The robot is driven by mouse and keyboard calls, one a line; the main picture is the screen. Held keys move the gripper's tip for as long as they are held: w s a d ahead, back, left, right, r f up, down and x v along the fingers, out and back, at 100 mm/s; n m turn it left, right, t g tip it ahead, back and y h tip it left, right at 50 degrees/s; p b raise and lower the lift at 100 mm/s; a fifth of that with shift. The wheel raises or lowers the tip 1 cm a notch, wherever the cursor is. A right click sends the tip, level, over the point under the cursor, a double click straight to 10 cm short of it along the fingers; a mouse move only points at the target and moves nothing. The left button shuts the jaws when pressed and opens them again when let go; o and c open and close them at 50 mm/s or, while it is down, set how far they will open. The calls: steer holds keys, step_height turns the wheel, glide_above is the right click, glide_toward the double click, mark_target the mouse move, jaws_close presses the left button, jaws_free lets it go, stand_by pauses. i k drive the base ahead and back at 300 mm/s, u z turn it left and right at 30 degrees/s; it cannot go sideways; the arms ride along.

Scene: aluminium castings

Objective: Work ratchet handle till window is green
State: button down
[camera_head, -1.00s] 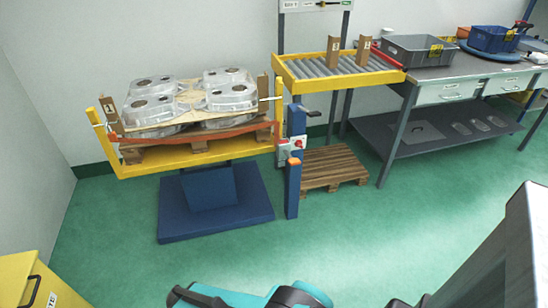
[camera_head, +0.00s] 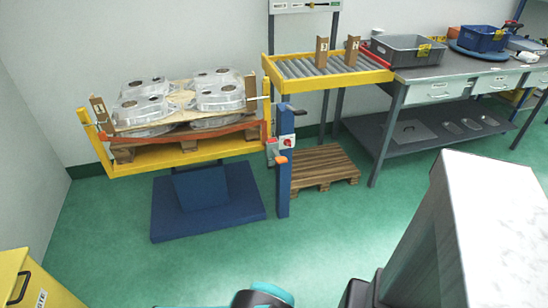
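A load of silvery castings (camera_head: 145,88) sits on a wooden pallet in a yellow-framed stand (camera_head: 185,158) on a blue base. An orange-red strap (camera_head: 180,136) runs across the front of the load. A blue post (camera_head: 284,170) stands at the stand's right side. It bears a grey box with a red knob (camera_head: 287,141), a black handle at its top (camera_head: 294,110) and an orange part (camera_head: 280,160). I cannot tell which part is the ratchet handle, and no green window can be made out. My gripper is not in view; only teal and dark parts of my arm show at the bottom.
A roller conveyor (camera_head: 300,67) with two brown corner pieces stands behind the post. A workbench (camera_head: 460,76) with a grey bin (camera_head: 408,48) and a blue bin (camera_head: 485,38) is at right. An empty pallet (camera_head: 320,165) lies on the floor.

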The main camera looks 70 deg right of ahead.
mark_target(279, 159)
steer(key=u, duration=0.1)
steer(key=k, duration=0.4)
steer(key=z, duration=0.35)
steer(key=i, duration=0.5)
steer(key=u, duration=0.2)
steer(key=k, duration=0.95)
steer(key=z, duration=0.2)
steer(key=i, duration=0.3)
steer(key=u, duration=0.05)
